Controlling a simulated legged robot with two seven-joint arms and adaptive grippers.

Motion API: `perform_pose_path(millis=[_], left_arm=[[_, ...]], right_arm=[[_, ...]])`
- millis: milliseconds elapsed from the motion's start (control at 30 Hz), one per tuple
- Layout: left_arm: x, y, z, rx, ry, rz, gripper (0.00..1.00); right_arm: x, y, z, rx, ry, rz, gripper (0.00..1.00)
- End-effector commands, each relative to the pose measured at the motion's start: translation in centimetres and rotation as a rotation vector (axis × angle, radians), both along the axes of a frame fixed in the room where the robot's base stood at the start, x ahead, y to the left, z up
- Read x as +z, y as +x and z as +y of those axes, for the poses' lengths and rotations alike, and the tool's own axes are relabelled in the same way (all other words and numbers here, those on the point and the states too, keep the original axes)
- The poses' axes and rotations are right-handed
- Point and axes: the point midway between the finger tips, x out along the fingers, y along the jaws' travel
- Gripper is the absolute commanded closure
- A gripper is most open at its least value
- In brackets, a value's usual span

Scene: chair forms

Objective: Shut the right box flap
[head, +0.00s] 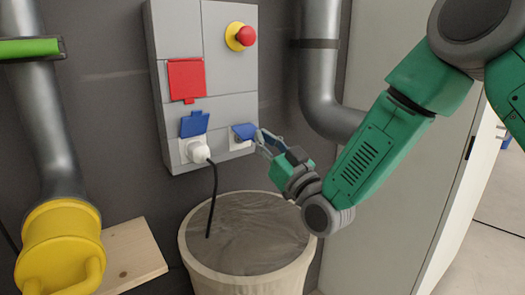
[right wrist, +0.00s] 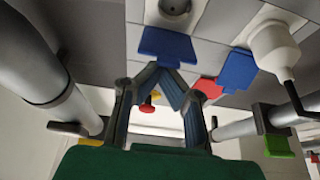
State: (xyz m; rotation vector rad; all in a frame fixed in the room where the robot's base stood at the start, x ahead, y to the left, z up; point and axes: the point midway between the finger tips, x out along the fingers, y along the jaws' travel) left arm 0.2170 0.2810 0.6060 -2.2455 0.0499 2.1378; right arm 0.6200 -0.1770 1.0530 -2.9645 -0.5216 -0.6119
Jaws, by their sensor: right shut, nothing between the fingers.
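The right box flap (head: 243,131) is a small blue cover on the grey wall box (head: 228,75). It stands open, tilted outward above its socket. In the right wrist view the flap (right wrist: 168,46) appears upside down, with the round socket (right wrist: 175,6) uncovered beside it. My right gripper (head: 261,137) is shut and empty, its fingertips at the flap's outer right edge. In the right wrist view the fingertips (right wrist: 163,68) meet close to the flap's edge; I cannot tell whether they touch it. My left gripper is not in view.
The left blue flap (head: 194,123) is raised above a white plug (head: 197,151) with a black cable. A red flap (head: 187,79) and red button (head: 245,36) are higher on the box. A lined bin (head: 250,268) stands below; a grey pipe (head: 319,75) runs at right.

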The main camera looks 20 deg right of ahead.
Motion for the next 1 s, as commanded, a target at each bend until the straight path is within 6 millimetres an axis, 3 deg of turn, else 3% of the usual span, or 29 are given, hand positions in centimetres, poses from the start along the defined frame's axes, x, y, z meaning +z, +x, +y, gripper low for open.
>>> perform_pose_path(millis=[33, 400, 1000], left_arm=[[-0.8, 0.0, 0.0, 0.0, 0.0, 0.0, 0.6], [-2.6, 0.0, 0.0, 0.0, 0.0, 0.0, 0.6], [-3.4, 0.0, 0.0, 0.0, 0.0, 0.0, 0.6]], right_arm=[[-0.8, 0.0, 0.0, 0.0, 0.0, 0.0, 1.0], [-2.9, 0.8, 0.3, 0.0, 0.0, 0.003, 1.0], [-3.9, 1.4, 0.5, 0.0, -0.001, 0.004, 1.0]])
